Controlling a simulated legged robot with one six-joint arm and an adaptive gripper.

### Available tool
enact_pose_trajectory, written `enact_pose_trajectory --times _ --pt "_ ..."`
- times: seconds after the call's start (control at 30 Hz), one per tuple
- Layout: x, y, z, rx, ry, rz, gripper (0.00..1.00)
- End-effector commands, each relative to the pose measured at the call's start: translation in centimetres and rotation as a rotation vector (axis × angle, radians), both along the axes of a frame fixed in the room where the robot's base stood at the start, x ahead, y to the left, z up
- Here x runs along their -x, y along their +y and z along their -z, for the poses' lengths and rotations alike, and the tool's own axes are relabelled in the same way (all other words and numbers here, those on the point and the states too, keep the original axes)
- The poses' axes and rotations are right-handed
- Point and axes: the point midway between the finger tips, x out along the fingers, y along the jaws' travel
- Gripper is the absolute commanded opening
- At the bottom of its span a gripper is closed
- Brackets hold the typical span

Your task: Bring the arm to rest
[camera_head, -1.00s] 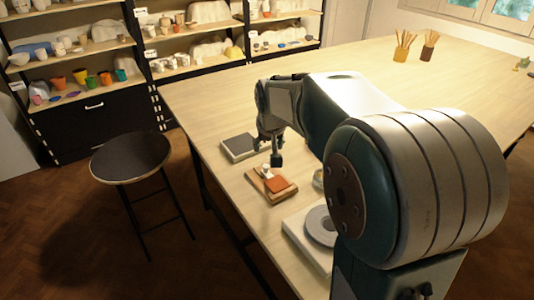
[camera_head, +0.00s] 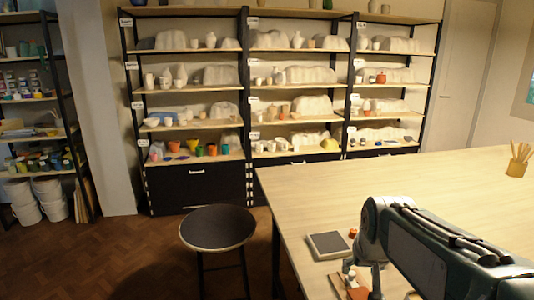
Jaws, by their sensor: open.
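My gripper (camera_head: 376,284) is at the lower right, hanging over the near left part of the wooden table (camera_head: 420,178). Its fingers are small and partly cut off by the bottom edge; they look open, with nothing seen between them. My arm reaches in from the lower right corner and hides part of the table. A wooden board with a reddish-brown block (camera_head: 357,292) lies just left of the gripper, partly out of frame.
A grey square slab (camera_head: 328,245) lies near the table's left edge. A dark round stool (camera_head: 217,228) stands on the floor to the left. Shelves (camera_head: 250,93) of pottery line the back wall. A pot of sticks (camera_head: 517,162) stands at right. The table's far part is clear.

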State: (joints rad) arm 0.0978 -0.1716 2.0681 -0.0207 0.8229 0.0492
Motion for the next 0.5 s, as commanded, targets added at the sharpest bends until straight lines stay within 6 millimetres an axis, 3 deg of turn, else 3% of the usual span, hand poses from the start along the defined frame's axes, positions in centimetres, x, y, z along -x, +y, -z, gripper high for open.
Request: enact_pose_trajectory --times 0.23,0.5 --pt "6.5 2.0 -0.9 0.002 -0.029 -0.048 0.67" --pt "13.2 3.5 -0.1 0.005 -0.055 -0.101 0.67"
